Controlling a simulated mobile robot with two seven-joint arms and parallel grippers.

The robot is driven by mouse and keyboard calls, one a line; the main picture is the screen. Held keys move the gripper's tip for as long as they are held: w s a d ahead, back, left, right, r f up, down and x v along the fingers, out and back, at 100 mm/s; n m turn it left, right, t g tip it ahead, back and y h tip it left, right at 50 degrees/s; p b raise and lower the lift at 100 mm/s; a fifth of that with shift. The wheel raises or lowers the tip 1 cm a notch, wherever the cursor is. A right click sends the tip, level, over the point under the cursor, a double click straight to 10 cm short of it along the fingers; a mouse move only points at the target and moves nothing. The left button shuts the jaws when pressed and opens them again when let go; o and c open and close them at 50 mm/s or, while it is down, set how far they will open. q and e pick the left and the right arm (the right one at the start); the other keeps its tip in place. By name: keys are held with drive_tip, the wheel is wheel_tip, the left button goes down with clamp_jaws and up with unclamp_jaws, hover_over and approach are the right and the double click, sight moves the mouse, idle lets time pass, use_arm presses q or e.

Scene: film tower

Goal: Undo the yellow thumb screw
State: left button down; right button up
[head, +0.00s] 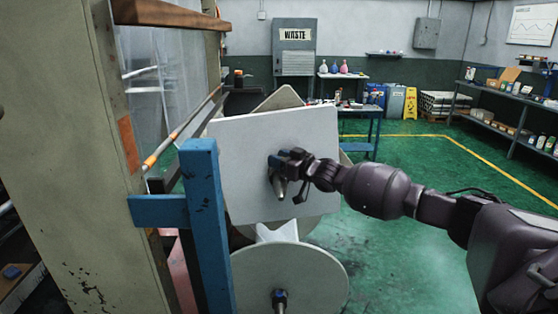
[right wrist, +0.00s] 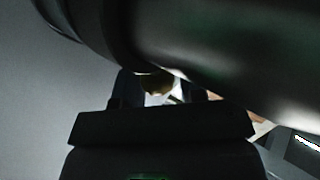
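My right gripper (head: 283,163) is at the face of a pale square plate (head: 235,150), where a grey metal spindle end (head: 279,188) sticks out just below the fingers. In the right wrist view, a small dull yellow, rounded thing (right wrist: 156,84), possibly the thumb screw, shows between the dark fingertips (right wrist: 158,92). The fingertips are apart on either side of it; whether they press on it is too dark to tell. My own dark arm part covers much of that view. The yellow screw is not visible in the head view, hidden by the gripper. My left gripper is out of view.
A blue upright frame (head: 205,220) stands close left of the plate. A white round disc (head: 290,278) on another spindle is below. An orange-tipped rod (head: 175,138) crosses at the left. Green floor (head: 400,260) is clear beyond my arm at right.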

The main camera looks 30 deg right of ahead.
drive_tip(key=shift+o, duration=1.1)
drive_tip(key=shift+s, duration=0.1)
drive_tip(key=v, duration=1)
drive_tip(key=shift+s+d+b, duration=0.15)
drive_tip(key=shift+s+b, duration=0.15)
drive_tip(key=shift+b, duration=0.05)
